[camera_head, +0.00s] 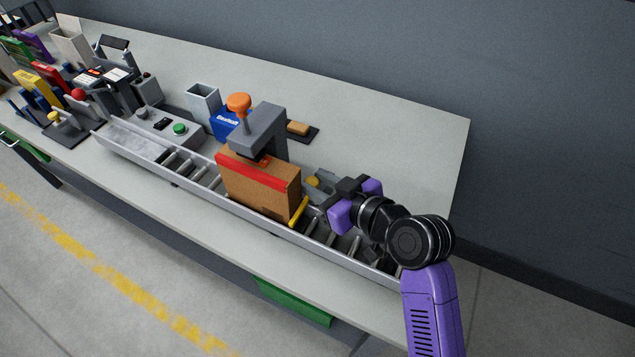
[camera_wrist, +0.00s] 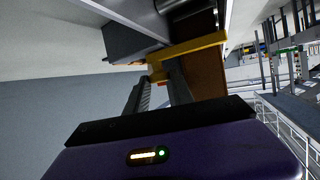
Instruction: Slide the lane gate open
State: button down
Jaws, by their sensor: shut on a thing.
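The lane gate (camera_head: 299,211) is a yellow bar standing at the right end of a brown carton on the roller lane. In the wrist view the yellow gate (camera_wrist: 200,44) runs across the top, with a bent end between my fingertips. My gripper (camera_head: 319,206) reaches in from the right, and its fingers (camera_wrist: 157,76) are shut on that end. The carton (camera_head: 258,190), with a red strip along its top, stands upright on the rollers, close beside the gate. The exact finger contact is partly hidden in the head view.
The roller lane (camera_head: 340,243) continues right of the gate, under my arm. A blue box (camera_head: 226,122) and a green button (camera_head: 180,129) lie left. The bench's back right (camera_head: 400,130) is clear.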

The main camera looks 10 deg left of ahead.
jog(key=w+b, duration=0.1)
jog(key=w, duration=0.1)
jog(key=w+d+b, duration=0.1)
jog(key=w, duration=0.1)
jog(key=w+d+b, duration=0.1)
jog(key=w, duration=0.1)
jog(key=shift+d+f, duration=0.1)
jog(key=shift+f, duration=0.05)
jog(key=shift+w+d, duration=0.1)
jog(key=shift+w, duration=0.25)
jog(key=shift+w+d+r, duration=0.1)
jog(key=shift+w+r, duration=0.05)
jog(key=shift+r, duration=0.1)
jog(key=c, duration=1.4)
grip_release()
jog(key=shift+c, duration=0.2)
jog(key=b+v, duration=0.1)
jog(key=v, duration=0.6)
jog(key=shift+s+d, duration=0.25)
jog(key=shift+d, duration=0.05)
